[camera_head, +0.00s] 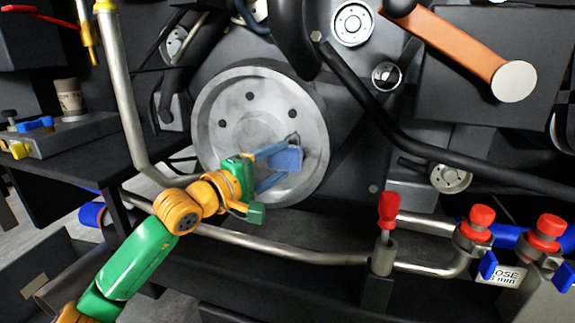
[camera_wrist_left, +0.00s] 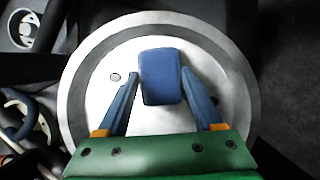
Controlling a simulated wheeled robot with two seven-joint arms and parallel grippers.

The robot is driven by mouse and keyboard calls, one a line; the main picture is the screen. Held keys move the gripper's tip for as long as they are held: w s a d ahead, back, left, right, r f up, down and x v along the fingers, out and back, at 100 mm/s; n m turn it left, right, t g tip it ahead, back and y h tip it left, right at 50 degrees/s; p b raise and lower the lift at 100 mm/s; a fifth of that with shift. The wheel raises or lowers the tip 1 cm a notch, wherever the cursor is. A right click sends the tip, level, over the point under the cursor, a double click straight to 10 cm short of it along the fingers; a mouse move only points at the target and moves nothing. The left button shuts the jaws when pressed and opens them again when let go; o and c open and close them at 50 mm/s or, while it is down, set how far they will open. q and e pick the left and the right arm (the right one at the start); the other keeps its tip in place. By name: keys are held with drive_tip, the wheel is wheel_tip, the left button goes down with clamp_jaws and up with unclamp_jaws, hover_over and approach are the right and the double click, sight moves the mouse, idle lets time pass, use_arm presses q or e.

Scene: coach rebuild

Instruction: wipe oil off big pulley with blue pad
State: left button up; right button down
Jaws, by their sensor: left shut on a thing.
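The big pulley (camera_head: 228,117) is a grey-white disc with a raised rim and several dark holes, upright on the machine's face. My left gripper (camera_head: 283,160) is in front of its lower right part, shut on the blue pad (camera_head: 289,158). In the left wrist view the pad (camera_wrist_left: 161,77) sits between the two blue fingers, in front of the pulley face (camera_wrist_left: 105,62). I cannot tell whether it touches the pulley. Grey smudges show on the face, and a darker patch shows beside the pad; I cannot tell oil from shadow. My right gripper is not in view.
A bent metal pipe (camera_head: 125,95) stands left of the pulley and another pipe (camera_head: 290,249) runs below it. A black hose (camera_head: 385,117) crosses at the right. A red-handled tool (camera_head: 388,210) stands in a holder near red-capped valves (camera_head: 481,217). A dark bench (camera_head: 75,137) is at left.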

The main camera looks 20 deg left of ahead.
sight(298, 151)
use_arm(q)
drive_tip(key=shift+r+p, duration=1.2)
drive_tip(key=shift+r, duration=0.25)
drive_tip(key=shift+d+f+b, duration=0.1)
drive_tip(key=shift+d+b, duration=0.5)
drive_tip(key=shift+d, duration=1.35)
drive_tip(key=shift+f, duration=0.1)
drive_tip(key=shift+a, duration=0.2)
drive_tip(key=shift+a+r, duration=0.2)
drive_tip(key=shift+a, duration=1.5)
